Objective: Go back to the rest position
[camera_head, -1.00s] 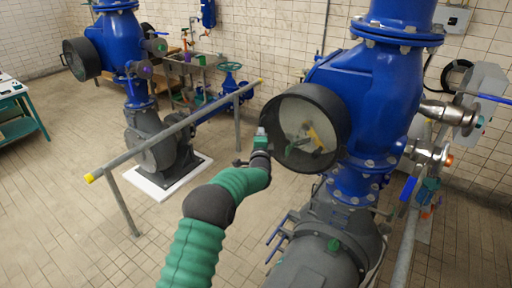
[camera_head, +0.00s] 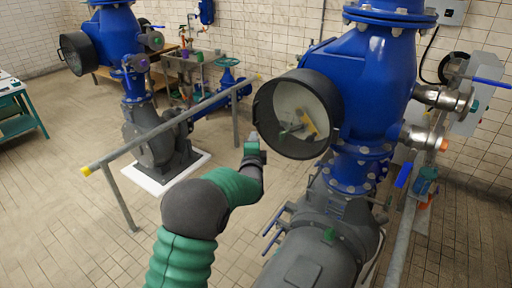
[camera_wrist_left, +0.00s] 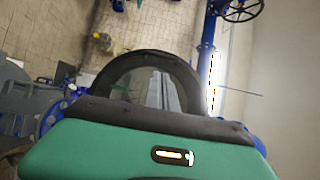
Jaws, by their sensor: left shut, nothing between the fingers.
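My left arm, green and dark grey, reaches up from the bottom of the head view. Its left gripper (camera_head: 252,139) is shut and empty, just left of the black-rimmed round opening of the near blue pump pipe. My right gripper is not in view.
The large blue pipe body (camera_head: 370,85) stands at right; its round opening (camera_head: 298,113) holds a yellow-handled object. A grey handrail with yellow ends (camera_head: 160,135) runs left of my arm. A second blue pump (camera_head: 115,45) stands behind it. Tiled floor at left is open.

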